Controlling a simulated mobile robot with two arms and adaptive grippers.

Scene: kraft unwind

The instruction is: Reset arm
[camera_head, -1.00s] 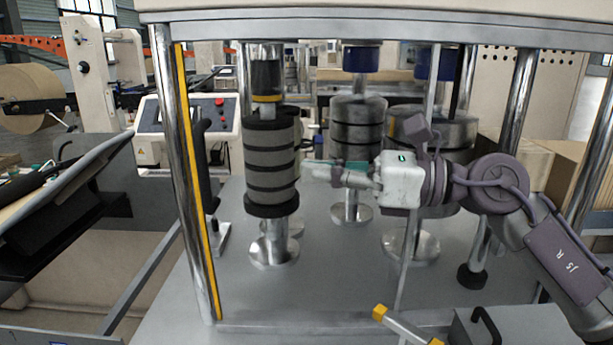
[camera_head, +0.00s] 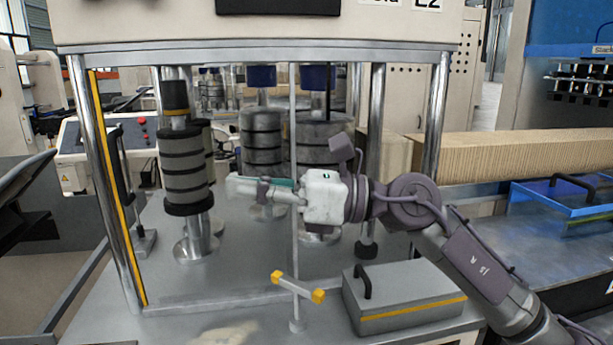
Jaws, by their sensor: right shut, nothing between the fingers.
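My right arm comes in from the lower right in the head view. Its gripper (camera_head: 245,188) is shut and empty, pointing left in front of the machine's open front. The fingertips are to the right of the dark ringed roller stack (camera_head: 184,172), with a visible gap between them in the picture. A teal part shows just behind the fingers. My left gripper is not in view.
A chrome post with a yellow strip (camera_head: 118,210) stands at the left. A thin vertical rod (camera_head: 294,240) with a yellow-ended crossbar (camera_head: 297,287) stands in front. A grey box with a handle (camera_head: 405,297) sits at the lower right. Corrugated cardboard (camera_head: 530,156) lies at right.

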